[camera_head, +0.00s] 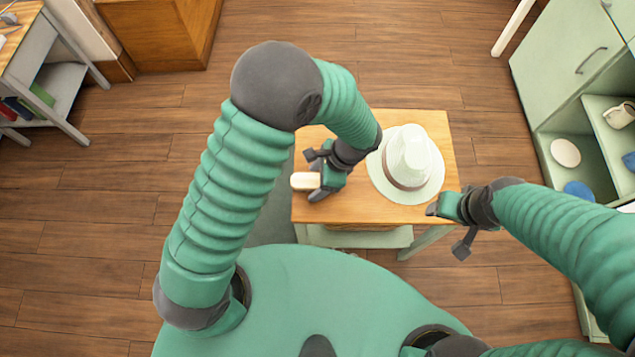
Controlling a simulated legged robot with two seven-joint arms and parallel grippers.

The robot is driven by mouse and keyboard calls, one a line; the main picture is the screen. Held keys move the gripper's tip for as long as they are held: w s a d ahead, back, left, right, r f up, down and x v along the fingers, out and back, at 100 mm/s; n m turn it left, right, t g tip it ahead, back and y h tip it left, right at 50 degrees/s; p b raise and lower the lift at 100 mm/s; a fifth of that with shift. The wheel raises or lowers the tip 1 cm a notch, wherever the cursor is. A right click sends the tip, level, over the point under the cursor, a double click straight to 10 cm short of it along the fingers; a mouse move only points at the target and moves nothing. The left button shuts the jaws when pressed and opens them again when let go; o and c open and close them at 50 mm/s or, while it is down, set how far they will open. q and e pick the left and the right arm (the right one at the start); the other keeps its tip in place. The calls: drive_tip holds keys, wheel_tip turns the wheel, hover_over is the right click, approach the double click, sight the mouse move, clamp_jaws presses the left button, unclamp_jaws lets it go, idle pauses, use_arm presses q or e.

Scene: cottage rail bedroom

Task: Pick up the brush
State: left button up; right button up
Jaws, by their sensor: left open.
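The brush (304,181) shows as a pale cream block at the left edge of the small wooden table (345,209). My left gripper (315,176) is at the brush, with its jaws open and one finger on either side of the brush's right end. Part of the brush is hidden by the gripper, and I cannot tell whether the fingers touch it. My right gripper (447,231) is beside the table's right edge, with its fingers apart and nothing between them.
A white hat (409,155) with a brown band lies on the table, right of my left gripper. A green cabinet (557,66) with open shelves stands at the right. A shelf unit (62,88) stands at the far left.

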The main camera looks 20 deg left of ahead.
use_arm(q)
drive_tip(key=shift+r, duration=0.1)
drive_tip(key=shift+f, duration=0.25)
idle(0.3)
clamp_jaws()
idle(0.5)
drive_tip(key=shift+r, duration=0.15)
